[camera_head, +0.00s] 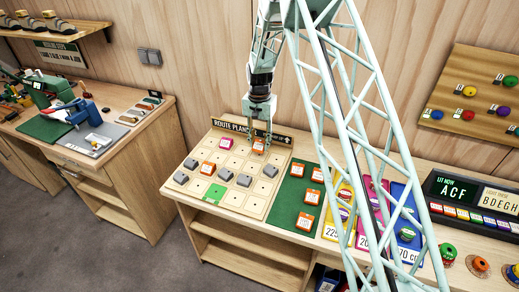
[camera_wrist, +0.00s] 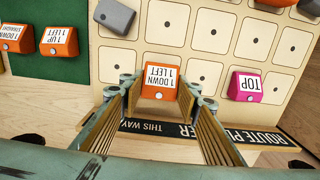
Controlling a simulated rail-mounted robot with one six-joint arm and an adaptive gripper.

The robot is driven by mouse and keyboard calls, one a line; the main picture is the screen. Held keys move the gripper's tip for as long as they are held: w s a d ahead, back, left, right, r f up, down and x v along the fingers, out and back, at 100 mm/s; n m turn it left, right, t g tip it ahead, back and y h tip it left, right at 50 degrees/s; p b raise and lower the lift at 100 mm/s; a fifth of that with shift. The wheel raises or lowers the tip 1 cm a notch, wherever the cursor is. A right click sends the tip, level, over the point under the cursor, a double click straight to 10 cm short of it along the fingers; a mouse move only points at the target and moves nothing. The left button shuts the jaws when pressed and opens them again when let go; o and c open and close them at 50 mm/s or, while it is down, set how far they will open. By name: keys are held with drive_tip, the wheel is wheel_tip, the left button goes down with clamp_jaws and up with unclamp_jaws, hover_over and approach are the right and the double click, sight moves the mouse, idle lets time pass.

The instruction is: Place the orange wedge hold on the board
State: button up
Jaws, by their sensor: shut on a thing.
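The orange wedge hold (camera_head: 259,146), labelled "1 DOWN 1 LEFT", is between the fingers of my gripper (camera_head: 260,132) at the far right corner of the route planner board (camera_head: 256,206). In the wrist view, the hold (camera_wrist: 162,73) sits between the two fingertips of my gripper (camera_wrist: 160,88), with the pale board (camera_wrist: 212,40) behind it. My gripper is shut on it. I cannot tell whether its underside touches the board. My fingers and wrist partly hide it in the head view.
More orange holds (camera_head: 311,196) lie on a green mat (camera_head: 284,206) to the right. A "ROUTE PLANNER" sign (camera_wrist: 210,132) edges the board.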

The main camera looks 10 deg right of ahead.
sight(259, 148)
drive_tip(key=shift+f, duration=0.1)
drive_tip(key=shift+f, duration=1.7)
drive_tip(key=shift+f, duration=0.15)
drive_tip(key=o, duration=0.8)
drive_tip(key=shift+o, duration=0.2)
drive_tip(key=shift+r, duration=0.2)
wheel_tip(259, 148, up, 11)
drive_tip(key=shift+r, duration=0.5)
